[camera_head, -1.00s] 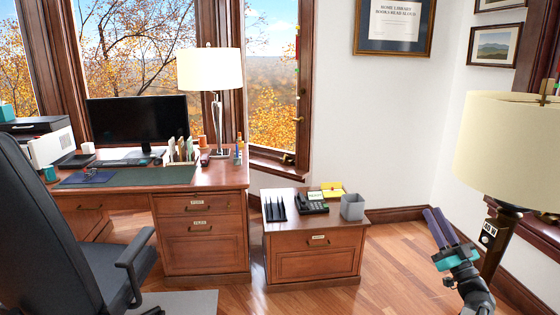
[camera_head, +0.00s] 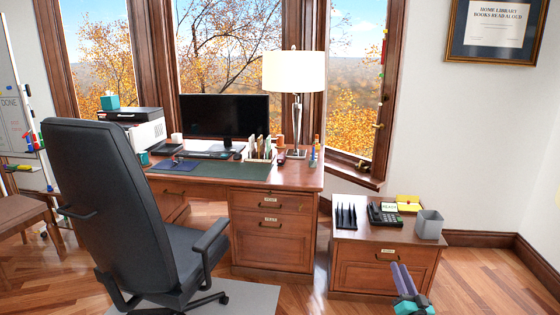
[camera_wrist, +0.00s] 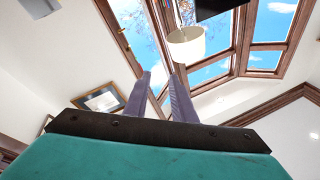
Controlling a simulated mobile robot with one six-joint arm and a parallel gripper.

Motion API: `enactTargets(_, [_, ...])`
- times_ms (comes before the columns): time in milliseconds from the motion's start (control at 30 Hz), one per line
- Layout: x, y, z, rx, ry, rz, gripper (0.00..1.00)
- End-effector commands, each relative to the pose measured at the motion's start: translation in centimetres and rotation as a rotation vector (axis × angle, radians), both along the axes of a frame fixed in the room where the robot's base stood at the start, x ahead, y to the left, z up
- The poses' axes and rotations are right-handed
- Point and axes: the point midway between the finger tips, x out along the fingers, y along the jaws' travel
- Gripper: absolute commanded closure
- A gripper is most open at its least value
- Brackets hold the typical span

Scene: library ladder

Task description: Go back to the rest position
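My gripper (camera_head: 404,278) shows at the bottom right of the head view, with two purple-grey fingers pointing up and a teal body below. In that view it overlaps the front of the low cabinet. In the wrist view my gripper (camera_wrist: 161,78) has its two fingers apart with a gap between them. Nothing is held between them. The wrist view looks up past the fingers toward the windows and a lamp shade (camera_wrist: 186,46).
A desk (camera_head: 240,182) with a monitor and a lamp (camera_head: 294,72) stands at the windows. A black office chair (camera_head: 95,200) is in front of it. A low cabinet (camera_head: 375,278) carries a phone and a grey bin (camera_head: 429,224). Wooden floor (camera_head: 490,285) is clear at right.

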Motion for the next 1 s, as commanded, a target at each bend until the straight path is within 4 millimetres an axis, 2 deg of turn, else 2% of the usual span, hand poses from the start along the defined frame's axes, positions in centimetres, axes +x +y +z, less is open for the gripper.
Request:
enactTargets(33, [0.4, 1.5, -1.5, 0.011, 0.038, 0.000, 0.77])
enactTargets(233, [1.2, 6.3, -8.4, 0.038, 0.218, -0.029, 0.77])
enactTargets(467, [-0.3, 11.7, -17.6, 0.032, 0.478, -0.063, 0.77])
enactTargets(600, [-2.4, 14.3, -23.0, 0.009, 0.648, -0.080, 0.77])
enactTargets(767, [-5.9, 16.9, -28.6, -0.033, 0.843, -0.089, 0.77])
enactTargets(1000, [-12.6, 19.6, -35.7, -0.108, 1.139, -0.083, 0.77])
